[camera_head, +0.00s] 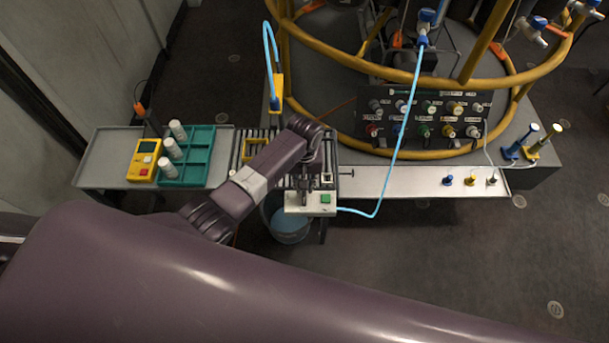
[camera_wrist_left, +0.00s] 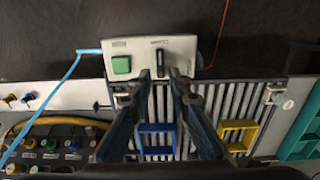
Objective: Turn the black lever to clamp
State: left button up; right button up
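The white control box (camera_head: 297,209) sits at the front edge of the slatted rack in the head view. It also shows in the left wrist view (camera_wrist_left: 138,47), with a green button (camera_wrist_left: 121,65) and the upright black lever (camera_wrist_left: 160,60). My left gripper (camera_wrist_left: 161,76) points at the box, its two dark fingers apart and empty. The lever shows just beyond the gap between the fingertips; I cannot tell whether they touch it. In the head view my left gripper (camera_head: 312,184) is just above the box, and my arm hides the lever. My right gripper is not in view.
A light-blue hose (camera_head: 380,190) runs from the box to a yellow-railed frame. A green tray with white cylinders (camera_head: 199,160) and a yellow meter (camera_head: 143,160) stand on the left shelf. Blue (camera_wrist_left: 155,129) and yellow (camera_wrist_left: 240,123) frames lie on the slats.

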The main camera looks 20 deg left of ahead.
aim_at(304, 196)
pick_arm(q)
notch_tip(304, 196, up, 6)
dwell(0.7)
jog(key=s+a+m+t+h, duration=0.1)
jog(key=s+m+t, duration=0.15)
jog(key=s, duration=1.05)
jog(key=s+a+r+m+t, duration=0.1)
jog(key=s+a+r, duration=0.2)
jog(key=s+r, duration=0.15)
jog(key=s+a+r+m, duration=0.2)
jog(key=s+a+r, duration=0.15)
jog(key=s, duration=0.25)
notch_tip(304, 196, down, 28)
jog(key=s+f+g+b, duration=0.1)
jog(key=s+b, duration=0.1)
jog(key=s, duration=0.1)
jog(key=s+a+f+g+y+b, duration=0.1)
jog(key=s+a+f, duration=0.1)
jog(key=s+f, duration=1.4)
jog(key=shift+s+a, duration=0.15)
